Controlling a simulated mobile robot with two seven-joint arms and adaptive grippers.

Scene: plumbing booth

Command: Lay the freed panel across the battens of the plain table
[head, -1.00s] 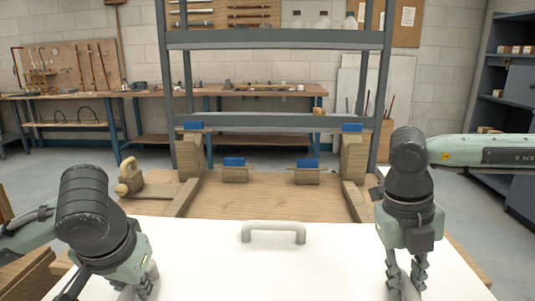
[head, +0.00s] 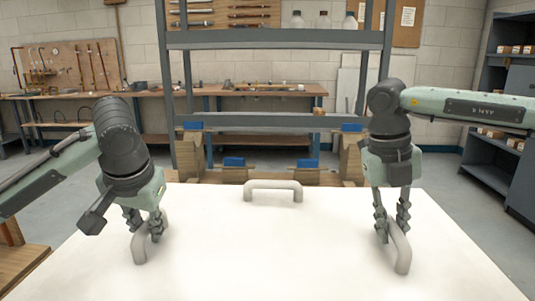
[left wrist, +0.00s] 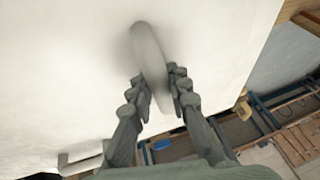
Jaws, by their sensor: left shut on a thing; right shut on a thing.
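The white panel (head: 270,240) fills the lower part of the head view, roughly level, and hides most of the wooden surface behind and below it. My left gripper (head: 144,228) is shut on the panel's left grey handle (head: 138,249). The left wrist view shows the fingers (left wrist: 158,92) on both sides of that handle (left wrist: 149,50). My right gripper (head: 391,226) is shut on the right grey handle (head: 402,256). A third handle (head: 272,186) near the far edge is free. I cannot make out the plain table's battens.
Beyond the panel stands a grey metal frame (head: 275,39) with wooden blocks and blue pieces (head: 234,162) at its foot. A wooden surface (head: 22,272) shows at lower left. Grey shelving (head: 508,110) stands at right. Grey floor is open on both sides.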

